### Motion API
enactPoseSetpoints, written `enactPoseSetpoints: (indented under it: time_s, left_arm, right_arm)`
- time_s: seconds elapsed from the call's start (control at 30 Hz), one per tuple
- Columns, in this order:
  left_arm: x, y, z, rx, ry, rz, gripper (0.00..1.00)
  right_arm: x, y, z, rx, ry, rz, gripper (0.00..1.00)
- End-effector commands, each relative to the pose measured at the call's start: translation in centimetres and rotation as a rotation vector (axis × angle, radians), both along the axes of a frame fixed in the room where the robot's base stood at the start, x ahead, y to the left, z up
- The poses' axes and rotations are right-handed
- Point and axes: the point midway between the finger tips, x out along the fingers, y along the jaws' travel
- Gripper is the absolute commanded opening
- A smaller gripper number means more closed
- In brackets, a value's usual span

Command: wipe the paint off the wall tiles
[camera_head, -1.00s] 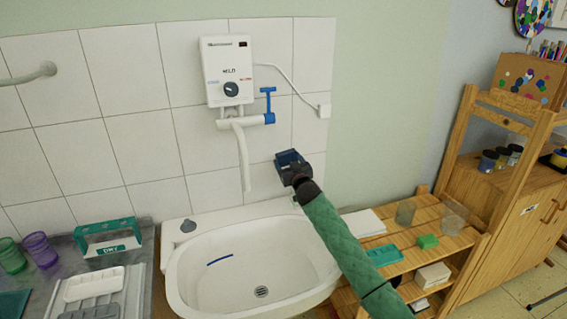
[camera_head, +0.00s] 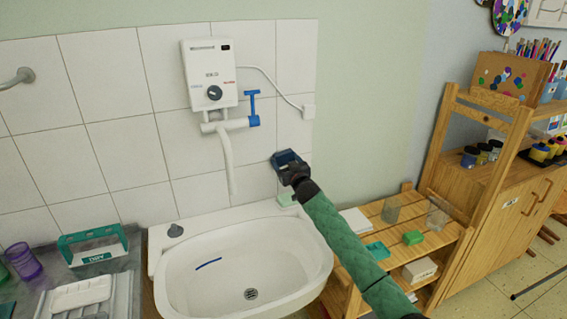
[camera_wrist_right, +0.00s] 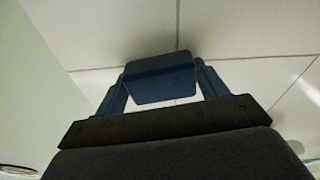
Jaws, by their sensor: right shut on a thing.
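White wall tiles (camera_head: 90,100) cover the wall behind the basin. I make out no paint on the tiles that show. My right gripper (camera_head: 287,158) is at the tiled wall, to the right of the spout and above the basin's back right rim. In the right wrist view, its fingers (camera_wrist_right: 160,85) are shut on a dark blue block (camera_wrist_right: 160,78), a sponge or cloth by its look, close to the tiles (camera_wrist_right: 240,30). I cannot tell whether it touches them. The tile behind the gripper is partly hidden. My left gripper does not show.
A white basin (camera_head: 170,290) with a blue streak (camera_head: 208,264) inside is below. A water heater (camera_head: 209,75) with a blue-handled tap (camera_head: 253,108) hangs above, left of my gripper. A wooden shelf (camera_head: 440,245) stands right; a teal holder (camera_head: 92,246) stands left.

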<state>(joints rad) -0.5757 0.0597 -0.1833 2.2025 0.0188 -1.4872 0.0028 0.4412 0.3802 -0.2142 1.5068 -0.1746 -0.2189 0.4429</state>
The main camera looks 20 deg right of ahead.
Motion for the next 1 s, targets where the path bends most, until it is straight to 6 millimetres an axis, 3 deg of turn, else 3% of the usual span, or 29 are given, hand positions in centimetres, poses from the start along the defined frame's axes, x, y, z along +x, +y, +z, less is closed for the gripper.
enactPoseSetpoints:
  time_s: [0.5, 0.77, 1.0]
  left_arm:
    - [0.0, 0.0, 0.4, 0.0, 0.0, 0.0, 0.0]
    - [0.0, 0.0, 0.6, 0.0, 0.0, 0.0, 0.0]
    - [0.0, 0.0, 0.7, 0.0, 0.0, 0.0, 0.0]
  right_arm:
    - [0.4, -3.2, 0.1, -0.001, 0.0, -0.001, 0.54]
    - [0.2, -2.9, 0.0, 0.001, -0.001, 0.0, 0.54]
    - [0.3, -1.3, 0.1, 0.001, -0.001, 0.0, 0.54]
